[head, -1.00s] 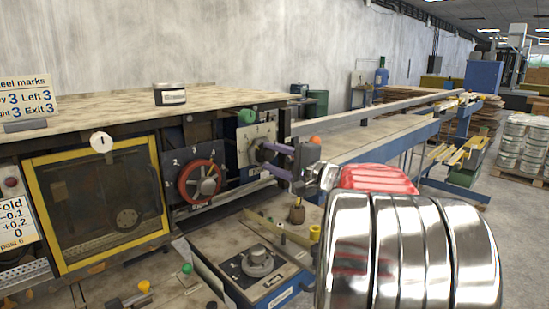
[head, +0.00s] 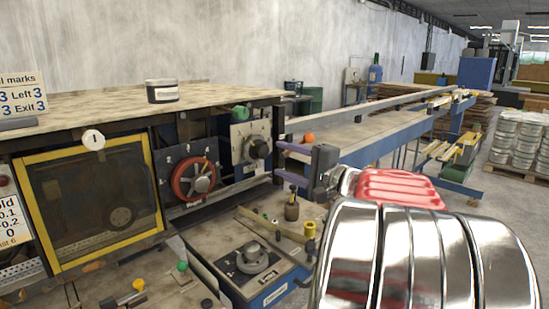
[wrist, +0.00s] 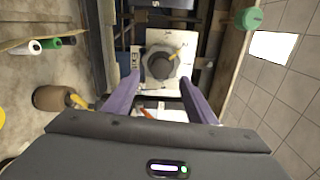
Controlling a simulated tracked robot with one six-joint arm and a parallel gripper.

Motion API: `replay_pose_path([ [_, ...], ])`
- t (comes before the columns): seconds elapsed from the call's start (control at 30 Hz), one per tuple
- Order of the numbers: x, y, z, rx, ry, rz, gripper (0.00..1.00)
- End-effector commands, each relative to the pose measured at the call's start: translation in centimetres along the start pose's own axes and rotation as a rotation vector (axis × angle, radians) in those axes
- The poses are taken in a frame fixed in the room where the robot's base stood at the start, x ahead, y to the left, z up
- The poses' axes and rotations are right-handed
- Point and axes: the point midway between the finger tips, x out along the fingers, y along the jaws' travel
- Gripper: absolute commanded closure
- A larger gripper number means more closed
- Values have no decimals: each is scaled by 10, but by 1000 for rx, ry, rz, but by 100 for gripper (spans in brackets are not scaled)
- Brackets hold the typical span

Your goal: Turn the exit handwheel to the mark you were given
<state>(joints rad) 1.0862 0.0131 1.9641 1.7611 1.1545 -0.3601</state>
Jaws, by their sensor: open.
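The exit handwheel (head: 258,149) is a dark round knob on a pale plate (head: 240,133) at the right end of the machine's front. In the wrist view the handwheel (wrist: 160,66) sits mid-plate, with EXIT lettered along the plate's left side. A yellow pointer (wrist: 175,54) slants to the knob's upper right; the plate's numbers are too small to read. My gripper (head: 281,156) has two purple fingers, open and empty, just right of the handwheel in the head view and apart from it. In the wrist view the gripper (wrist: 161,80) faces the knob.
A marks sign (head: 22,97), cut off at the left, reads Exit 3. A red handwheel (head: 195,180) is left of the plate. A green knob (head: 240,113) sits above it.

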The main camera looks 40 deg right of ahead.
Motion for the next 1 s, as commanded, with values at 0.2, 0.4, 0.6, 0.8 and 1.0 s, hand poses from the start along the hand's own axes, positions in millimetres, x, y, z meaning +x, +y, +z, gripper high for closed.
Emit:
replay_pose_path([
  [0.2,-35,0,-1,0,3,1,49],
  [0.4,-59,1,0,1,1,1,49],
  [0.6,-68,1,0,2,-1,1,49],
  [0.8,-68,1,1,2,-2,1,49],
  [1.0,-68,1,0,1,-1,1,49],
])
